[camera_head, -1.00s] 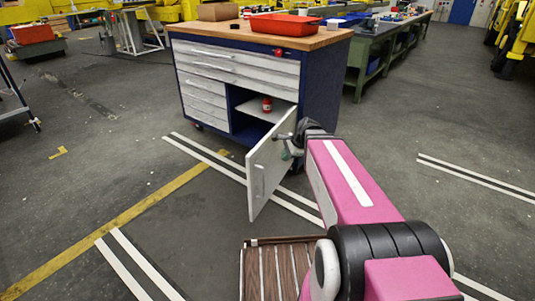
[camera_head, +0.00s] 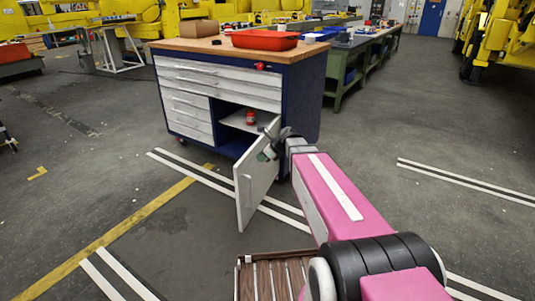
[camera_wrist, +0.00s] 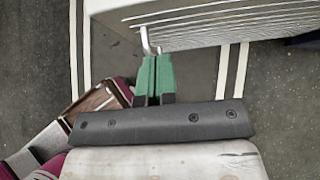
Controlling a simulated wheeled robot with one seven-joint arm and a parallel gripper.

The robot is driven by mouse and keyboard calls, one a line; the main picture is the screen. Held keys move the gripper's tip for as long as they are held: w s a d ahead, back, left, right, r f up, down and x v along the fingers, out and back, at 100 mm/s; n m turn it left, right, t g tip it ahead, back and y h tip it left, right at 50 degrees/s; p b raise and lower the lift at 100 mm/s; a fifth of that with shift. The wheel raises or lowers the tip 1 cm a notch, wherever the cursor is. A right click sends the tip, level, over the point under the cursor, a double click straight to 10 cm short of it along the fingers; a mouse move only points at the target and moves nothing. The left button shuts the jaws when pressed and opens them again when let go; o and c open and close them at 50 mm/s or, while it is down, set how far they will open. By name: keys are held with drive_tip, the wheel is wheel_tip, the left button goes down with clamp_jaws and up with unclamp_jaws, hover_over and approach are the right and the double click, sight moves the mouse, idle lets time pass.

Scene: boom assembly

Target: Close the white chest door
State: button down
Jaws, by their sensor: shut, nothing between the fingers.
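The white chest door (camera_head: 254,182) stands wide open in the head view, swung out toward me from the right part of the blue chest (camera_head: 300,100). My gripper (camera_head: 266,154) is at the door's upper part, close to its face; its tips are partly lost against the door. In the wrist view the green fingers (camera_wrist: 152,59) are together and empty, with their tips by the silver handle (camera_wrist: 148,40) of the white panel (camera_wrist: 235,22). I cannot tell if they touch. The open compartment holds a red item (camera_head: 250,117) on a shelf.
A red tray (camera_head: 265,39) sits on the chest's wooden top (camera_head: 205,47). White drawers (camera_head: 190,106) fill the chest's left side. A green workbench (camera_head: 350,70) stands behind right. The floor left of the door is clear.

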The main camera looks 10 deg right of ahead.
sight(245, 161)
drive_tip(key=a, duration=0.1)
drive_tip(key=w+a+f, duration=0.1)
drive_tip(key=a, duration=0.1)
drive_tip(key=w+a+f, duration=0.1)
drive_tip(key=shift+w+a, duration=0.1)
drive_tip(key=shift+a, duration=0.05)
drive_tip(key=shift+w+a, duration=0.25)
drive_tip(key=shift+a, duration=0.3)
drive_tip(key=shift+a, duration=0.1)
